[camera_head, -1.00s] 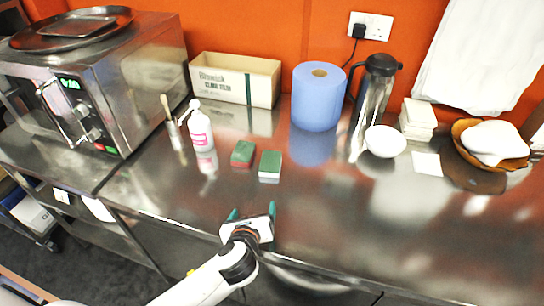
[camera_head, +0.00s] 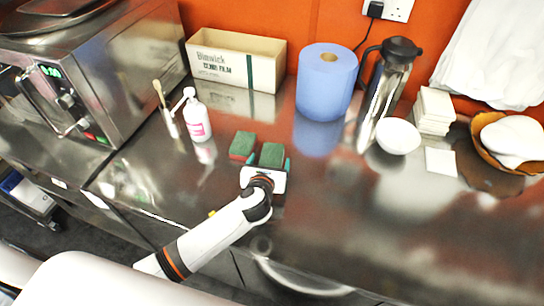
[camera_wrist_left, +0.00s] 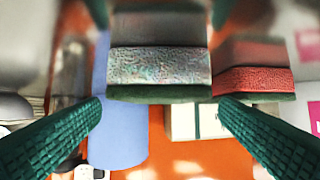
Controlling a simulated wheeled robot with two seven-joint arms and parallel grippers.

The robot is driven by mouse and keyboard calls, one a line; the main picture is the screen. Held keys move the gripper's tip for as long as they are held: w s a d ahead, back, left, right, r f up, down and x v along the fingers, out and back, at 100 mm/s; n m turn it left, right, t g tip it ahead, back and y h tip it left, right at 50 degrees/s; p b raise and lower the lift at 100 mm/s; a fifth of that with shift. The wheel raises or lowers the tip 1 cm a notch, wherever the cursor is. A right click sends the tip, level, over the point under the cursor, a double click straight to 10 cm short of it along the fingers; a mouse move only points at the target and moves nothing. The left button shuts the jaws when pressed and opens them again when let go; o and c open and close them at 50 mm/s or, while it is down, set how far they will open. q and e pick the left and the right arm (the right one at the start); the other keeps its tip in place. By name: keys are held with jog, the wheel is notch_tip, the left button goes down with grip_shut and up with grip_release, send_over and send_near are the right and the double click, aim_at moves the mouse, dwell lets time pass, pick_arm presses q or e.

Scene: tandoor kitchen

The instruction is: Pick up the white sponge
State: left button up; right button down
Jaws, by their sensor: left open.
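The white sponge has a green scouring top (camera_head: 271,154) and stands on the steel counter just beyond my left gripper. In the left wrist view its pale speckled side (camera_wrist_left: 158,67) faces me between the two teal fingers, with the green layer at the lower edge. My left gripper (camera_head: 271,164) is open, its fingertips at either side of the sponge's near end. It also shows in the wrist view (camera_wrist_left: 160,108). A red sponge with a green top (camera_head: 242,146) sits close beside it, also visible in the wrist view (camera_wrist_left: 252,80). My right gripper is not in view.
A white spray bottle (camera_head: 197,122) stands to the left. A blue paper roll (camera_head: 326,82), a cardboard box (camera_head: 234,60) and a steel jug (camera_head: 390,85) stand behind. A white bowl (camera_head: 398,137) is to the right. The right front of the counter (camera_head: 400,220) is clear.

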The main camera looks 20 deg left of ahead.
aim_at(271, 157)
pick_arm(q)
jog(key=x, duration=0.4)
jog(key=shift+f, duration=0.1)
jog(key=shift+w+f, duration=0.2)
jog(key=shift+w, duration=0.2)
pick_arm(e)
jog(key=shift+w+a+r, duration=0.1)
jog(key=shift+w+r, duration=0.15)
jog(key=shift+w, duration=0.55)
pick_arm(q)
jog(key=shift+s+a, duration=0.1)
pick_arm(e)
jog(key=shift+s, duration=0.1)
pick_arm(q)
jog(key=c, duration=1.1)
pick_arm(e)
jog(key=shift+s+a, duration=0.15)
